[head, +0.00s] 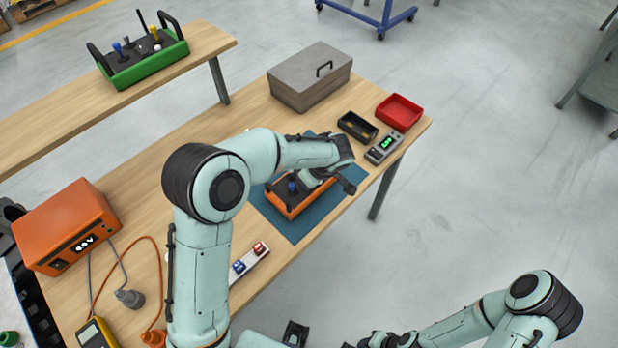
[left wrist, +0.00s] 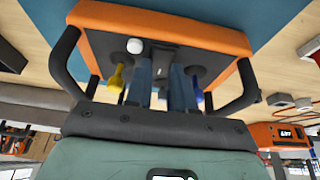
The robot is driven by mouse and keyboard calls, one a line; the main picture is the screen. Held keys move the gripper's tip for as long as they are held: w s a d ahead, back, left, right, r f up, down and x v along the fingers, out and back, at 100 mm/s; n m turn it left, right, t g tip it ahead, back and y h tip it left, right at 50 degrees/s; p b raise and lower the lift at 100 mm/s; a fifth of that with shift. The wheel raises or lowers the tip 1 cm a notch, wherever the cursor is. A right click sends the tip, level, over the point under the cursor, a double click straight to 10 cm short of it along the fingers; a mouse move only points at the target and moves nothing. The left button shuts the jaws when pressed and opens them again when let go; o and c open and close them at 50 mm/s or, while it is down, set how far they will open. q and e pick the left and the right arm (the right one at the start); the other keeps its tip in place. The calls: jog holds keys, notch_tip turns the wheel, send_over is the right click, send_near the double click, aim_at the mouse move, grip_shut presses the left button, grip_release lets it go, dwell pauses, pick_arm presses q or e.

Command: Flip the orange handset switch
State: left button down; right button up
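The orange handset (head: 292,207) lies on a blue mat (head: 308,228) on the wooden table, partly covered by my left arm in the head view. In the left wrist view the orange handset (left wrist: 215,38) shows a black top with a white knob (left wrist: 135,46), a yellow stick (left wrist: 117,78), a blue stick (left wrist: 199,95) and black side handles. My left gripper (left wrist: 160,70) is over the black top, its two fingers a little apart with a dark gap between them. The switch itself is not clear there. My right gripper (head: 385,341) is at the bottom edge, partly cut off.
A grey case (head: 310,78), a black tray (head: 357,127), a red tray (head: 399,111) and a grey meter (head: 384,147) stand beyond the mat. An orange power unit (head: 68,228) is at left. A green handset (head: 145,65) sits on another table.

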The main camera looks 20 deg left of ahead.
pick_arm(q)
jog(key=shift+w+a+r+g+h, duration=0.1)
jog(key=shift+a+g+h, duration=0.2)
jog(key=shift+h, duration=0.2)
jog(key=shift+w+a+g+h+p, duration=0.1)
jog(key=shift+g+h+p, duration=0.2)
jog(key=shift+h+p, duration=0.5)
pick_arm(e)
jog(key=shift+w+r, duration=0.55)
jog(key=shift+r, duration=0.35)
pick_arm(q)
jog(key=c, duration=1.2)
grip_release()
jog(key=shift+c, duration=0.2)
notch_tip(320, 180, up, 13)
jog(key=d, duration=0.1)
jog(key=shift+s+d, duration=0.35)
pick_arm(e)
jog(key=shift+w+r, duration=0.25)
jog(key=shift+r, duration=0.1)
